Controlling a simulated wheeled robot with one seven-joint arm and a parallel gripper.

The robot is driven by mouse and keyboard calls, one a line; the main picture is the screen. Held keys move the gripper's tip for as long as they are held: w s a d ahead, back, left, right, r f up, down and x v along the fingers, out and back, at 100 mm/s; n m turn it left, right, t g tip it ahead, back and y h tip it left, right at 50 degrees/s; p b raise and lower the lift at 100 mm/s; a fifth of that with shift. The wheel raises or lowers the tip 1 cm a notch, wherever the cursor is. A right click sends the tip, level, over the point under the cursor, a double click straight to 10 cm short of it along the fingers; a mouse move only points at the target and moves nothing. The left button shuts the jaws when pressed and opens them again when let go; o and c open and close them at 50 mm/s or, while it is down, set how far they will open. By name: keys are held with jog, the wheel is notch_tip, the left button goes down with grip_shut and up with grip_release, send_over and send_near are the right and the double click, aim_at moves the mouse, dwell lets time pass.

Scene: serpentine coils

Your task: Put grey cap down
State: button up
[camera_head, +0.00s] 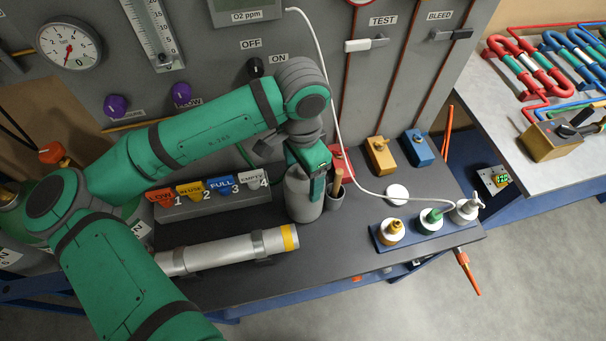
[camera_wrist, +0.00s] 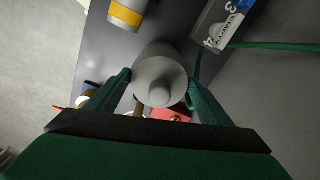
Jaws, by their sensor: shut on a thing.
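The grey cap (camera_head: 301,197) is a large grey cylinder with a rounded top, over the middle of the dark bench top. It also shows in the wrist view (camera_wrist: 160,70), with a small knob facing the camera. My gripper (camera_head: 312,168) is shut on it from above, one green finger on each side in the wrist view (camera_wrist: 160,88). The cap looks roughly upright in the head view. Its lower edge is near the bench, but I cannot tell whether it touches.
A grey cup with a wooden handle (camera_head: 336,190) stands close right of the cap. A tag rack (camera_head: 212,206) is left, and a silver cylinder with a yellow band (camera_head: 230,251) lies in front. A white disc (camera_head: 398,194) and blue fitting plate (camera_head: 425,237) are right.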

jog(key=shift+f, duration=0.5)
jog(key=o, duration=1.6)
jog(key=shift+c, duration=0.2)
jog(key=shift+o, duration=1.4)
